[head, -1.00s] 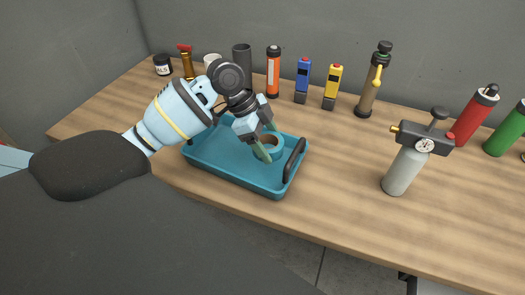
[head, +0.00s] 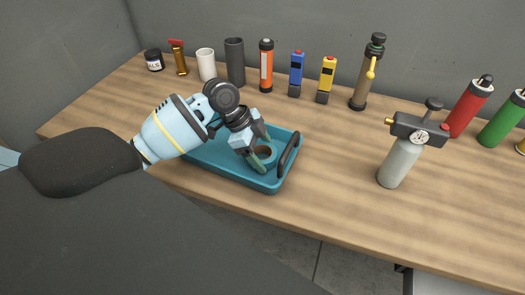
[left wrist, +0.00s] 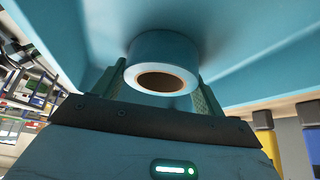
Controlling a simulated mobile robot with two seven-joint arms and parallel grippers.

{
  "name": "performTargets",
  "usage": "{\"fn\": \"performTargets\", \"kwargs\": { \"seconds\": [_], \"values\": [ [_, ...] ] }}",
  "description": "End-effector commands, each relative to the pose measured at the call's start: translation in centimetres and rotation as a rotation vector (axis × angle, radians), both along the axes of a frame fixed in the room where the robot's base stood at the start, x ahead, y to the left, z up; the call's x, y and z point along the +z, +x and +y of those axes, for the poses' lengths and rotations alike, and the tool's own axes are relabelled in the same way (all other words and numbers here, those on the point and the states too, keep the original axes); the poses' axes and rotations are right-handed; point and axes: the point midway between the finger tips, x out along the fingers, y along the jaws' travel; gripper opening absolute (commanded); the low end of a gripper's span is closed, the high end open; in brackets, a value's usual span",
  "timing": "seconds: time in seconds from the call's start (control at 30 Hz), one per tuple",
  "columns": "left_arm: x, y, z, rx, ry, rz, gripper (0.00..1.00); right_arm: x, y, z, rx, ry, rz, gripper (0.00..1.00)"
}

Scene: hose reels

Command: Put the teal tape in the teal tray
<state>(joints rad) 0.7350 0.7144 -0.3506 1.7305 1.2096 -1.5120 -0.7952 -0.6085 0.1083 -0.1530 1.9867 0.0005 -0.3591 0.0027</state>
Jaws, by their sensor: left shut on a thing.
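The teal tape (head: 273,159) is a teal roll with a brown core, seen inside the walls of the teal tray (head: 222,173), near its right end. My left gripper (head: 262,154) reaches down into the tray and is shut on the tape. In the left wrist view the tape (left wrist: 165,52) sits between the two fingers, with the tray's blue floor and walls around it. I cannot tell whether the tape touches the tray floor. My left wrist hides part of the tray. My right gripper is not in view.
The tray has a dark handle (head: 289,153) close right of the gripper. A grey torch canister (head: 399,163) stands farther right. A row of bottles, cups and tools lines the back, including an orange cylinder (head: 266,66). The wooden table (head: 335,190) is clear between tray and canister.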

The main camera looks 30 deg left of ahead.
Motion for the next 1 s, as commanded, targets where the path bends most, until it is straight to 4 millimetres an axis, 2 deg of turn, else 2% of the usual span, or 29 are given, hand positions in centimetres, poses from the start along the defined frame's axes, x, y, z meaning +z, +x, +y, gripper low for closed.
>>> {"fn": "performTargets", "kwargs": {
  "seconds": [0.07,0.1,0.27,0.53,0.67,0.77,1.0],
  "values": [
    [-0.2,0.0,0.0,0.0,0.0,0.0,0.47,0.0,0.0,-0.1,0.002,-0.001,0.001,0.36],
    [-0.2,0.0,0.0,0.0,0.001,0.0,0.74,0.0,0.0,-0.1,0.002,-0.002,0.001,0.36],
    [-0.2,0.0,0.0,0.0,0.001,0.0,0.93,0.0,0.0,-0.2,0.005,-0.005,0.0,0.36],
    [-0.1,0.0,0.0,0.0,0.001,0.0,0.93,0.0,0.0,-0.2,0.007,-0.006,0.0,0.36],
    [0.6,0.0,0.4,0.001,0.002,-0.002,0.93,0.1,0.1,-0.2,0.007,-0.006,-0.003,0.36],
    [1.8,-0.3,1.0,0.001,0.002,-0.003,0.93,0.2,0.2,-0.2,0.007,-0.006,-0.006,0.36],
    [6.1,-1.0,3.3,0.001,0.004,-0.005,0.93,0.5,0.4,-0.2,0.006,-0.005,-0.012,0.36]
  ]
}}
